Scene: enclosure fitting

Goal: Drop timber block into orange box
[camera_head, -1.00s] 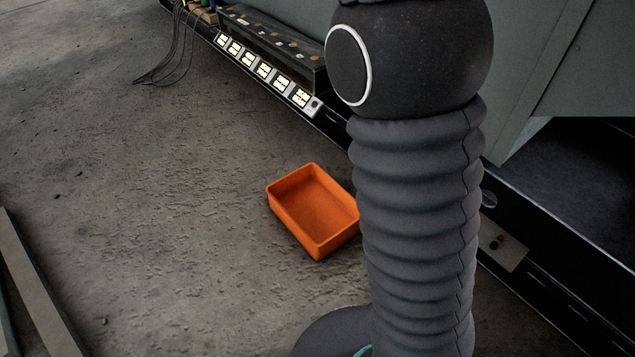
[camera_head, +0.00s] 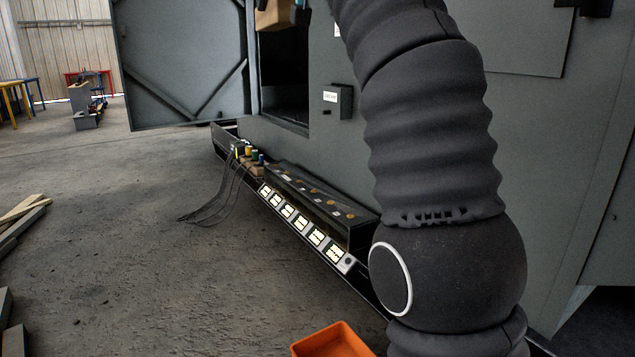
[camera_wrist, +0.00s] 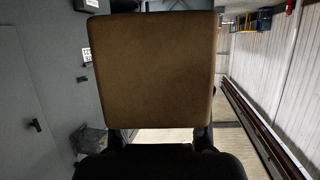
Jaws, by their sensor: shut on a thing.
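The timber block (camera_head: 272,16) is at the top edge of the head view, partly cut off, held up in front of the dark opening of the enclosure. In the wrist view the brown block (camera_wrist: 152,70) fills the middle, its broad face towards the camera. My gripper (camera_wrist: 160,138) is shut on it, with a dark finger at each lower side of the block. In the head view only a dark bit of my gripper (camera_head: 300,12) shows beside the block. The orange box (camera_head: 332,341) is on the floor at the bottom edge, cut off, well below the block.
A long dark unit with lit white panels (camera_head: 300,222) runs along the enclosure's foot. Black cables (camera_head: 215,205) lie on the floor beside it. An open grey door (camera_head: 180,60) stands at the back. Timber pieces (camera_head: 20,215) lie at far left. The middle floor is clear.

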